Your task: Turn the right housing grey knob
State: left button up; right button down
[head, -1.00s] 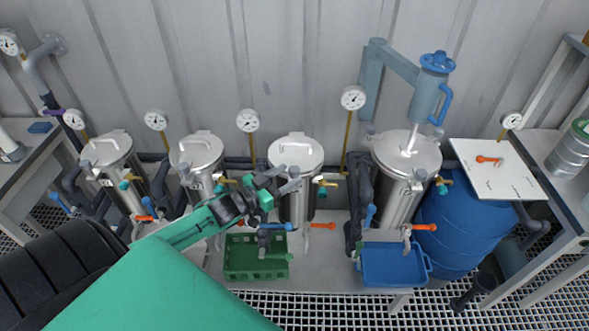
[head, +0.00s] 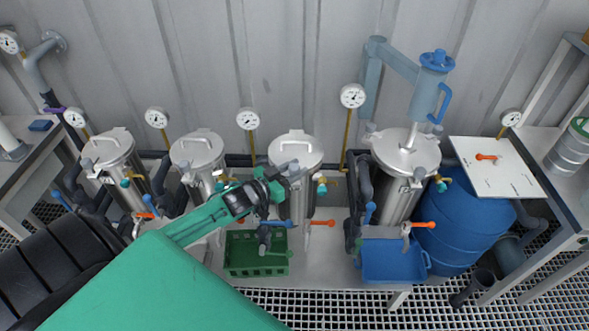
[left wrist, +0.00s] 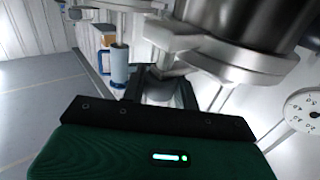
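Steel housings with handled lids stand in a row in the head view. The third from the left (head: 296,150) has a grey knob (head: 293,170) at its front. The wide rightmost housing (head: 405,152) has another grey knob (head: 420,172). My left gripper (head: 283,184) is at the front left of the third housing, close to its knob. In the left wrist view, its dark fingers (left wrist: 162,92) stand apart, with a grey part between or just behind them; contact cannot be told. My right gripper is in no view.
A green crate (head: 257,270) and a blue tray (head: 392,281) sit below the housings. Orange-handled valves (head: 323,223) and blue handles stick out near my arm. A blue drum (head: 462,225) stands at the right. Gauges (head: 352,96) rise behind.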

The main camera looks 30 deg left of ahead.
pick_arm(q)
jog(key=shift+m+g+h+b, duration=0.35)
jog(key=shift+m+g+h, duration=0.15)
jog(key=shift+m+h, duration=0.45)
jog(key=o, duration=1)
jog(key=shift+c, duration=0.2)
jog(key=shift+s+a+f+n, duration=0.1)
jog(key=shift+s+a+n, duration=0.15)
jog(key=shift+s, duration=0.2)
jog(key=b+v, duration=0.2)
jog(key=v, duration=1)
jog(key=shift+s+a, duration=0.25)
jog(key=shift+s, duration=0.1)
